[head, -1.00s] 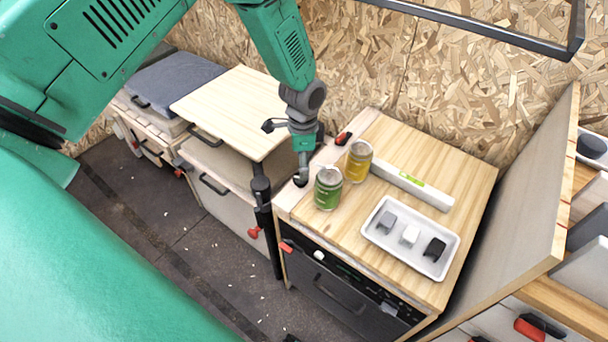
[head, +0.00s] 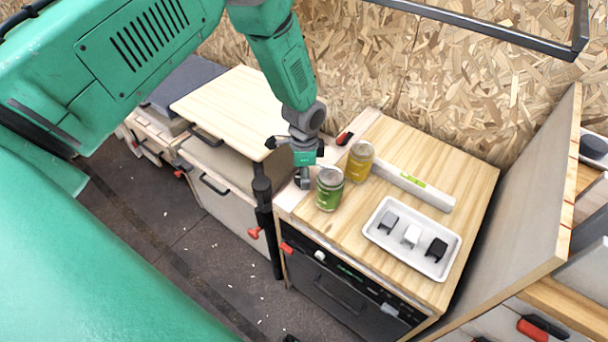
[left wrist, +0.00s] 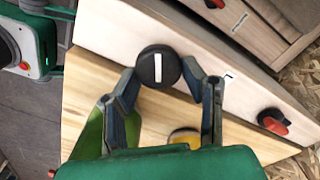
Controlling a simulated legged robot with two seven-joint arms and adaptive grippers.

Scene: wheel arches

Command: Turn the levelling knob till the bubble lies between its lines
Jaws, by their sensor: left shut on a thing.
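The levelling knob (left wrist: 158,68), round and black with a white line across its top, sits on the pale wood strip at the counter's left edge. My left gripper (left wrist: 160,72) is shut on it, with one finger at each side in the left wrist view. In the head view the left gripper (head: 302,182) reaches down to that edge and hides most of the knob. The white level bar (head: 430,193) lies on the counter behind the jars, with a yellow-green vial (head: 412,181). The bubble and its lines are too small to tell. My right gripper is not in view.
A green jar (head: 329,192) stands close beside the left gripper, with a yellow jar (head: 359,161) behind it. A white tray (head: 437,272) holds grey, white and black pieces. A panel (head: 530,200) stands at the right.

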